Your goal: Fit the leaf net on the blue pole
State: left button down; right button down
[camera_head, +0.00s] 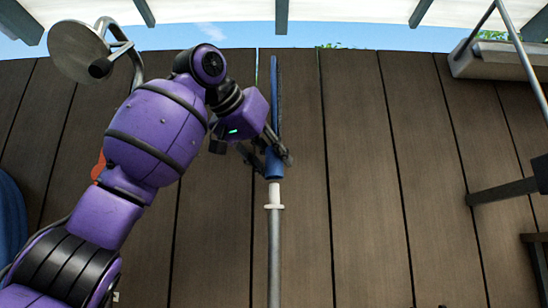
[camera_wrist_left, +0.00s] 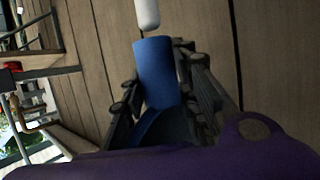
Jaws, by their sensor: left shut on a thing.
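My left gripper (camera_head: 273,153) is shut on the blue socket of the leaf net (camera_head: 274,166). The net's blue frame rises above the gripper and looks edge-on, thin and upright. In the left wrist view, the blue socket (camera_wrist_left: 155,72) sits between the dark fingers (camera_wrist_left: 158,95). A pole (camera_head: 274,250) stands upright below the net; it looks grey, not blue, with a white tip and collar. The white tip (camera_wrist_left: 147,14) lies just beyond the socket's open end in the wrist view, with a small gap showing. Socket and pole look nearly in line. My right gripper is not in view.
A round metal dish-like thing (camera_head: 75,50) is at upper left, and a blue rounded object (camera_head: 10,225) at the left edge. A grey ledge (camera_head: 490,58) and dark bars (camera_head: 505,191) are at right. Room around the pole looks clear.

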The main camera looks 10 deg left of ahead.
aim_at(275, 184)
pick_arm(q)
jog(key=shift+f, duration=0.35)
jog(key=shift+f, duration=0.15)
jog(key=shift+f, duration=0.95)
jog(key=shift+f, duration=0.2)
jog(key=shift+f, duration=0.6)
jog(key=shift+f, duration=0.2)
jog(key=shift+f, duration=0.25)
dwell(0.6)
jog(key=c, duration=1.3)
grip_release()
